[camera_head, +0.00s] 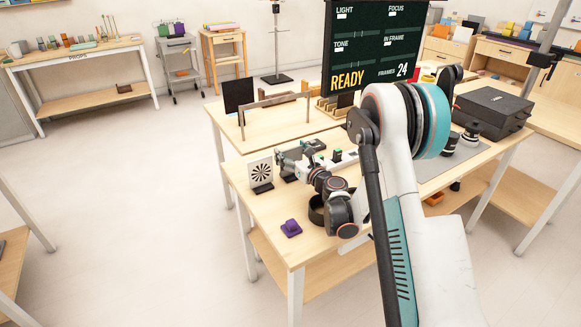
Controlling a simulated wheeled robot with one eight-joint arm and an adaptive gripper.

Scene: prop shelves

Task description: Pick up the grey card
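My gripper (284,159) is at the left part of the near table, just right of a white card with a black star pattern (260,172) in a dark stand. The gripper is small in view, and its finger gap cannot be made out. A dark piece (288,178) shows just below the fingers; I cannot tell whether they touch it. I cannot pick out a plainly grey card. A dark upright panel (239,95) stands at the back left of the table. A dark card (346,100) stands in a wooden slotted rack (330,109), partly hidden by my arm.
A purple object (291,228) lies near the front left table edge (255,220). A black round dish (317,212) is partly behind my wrist. A large dark screen (372,45) and a black case (491,111) stand farther right.

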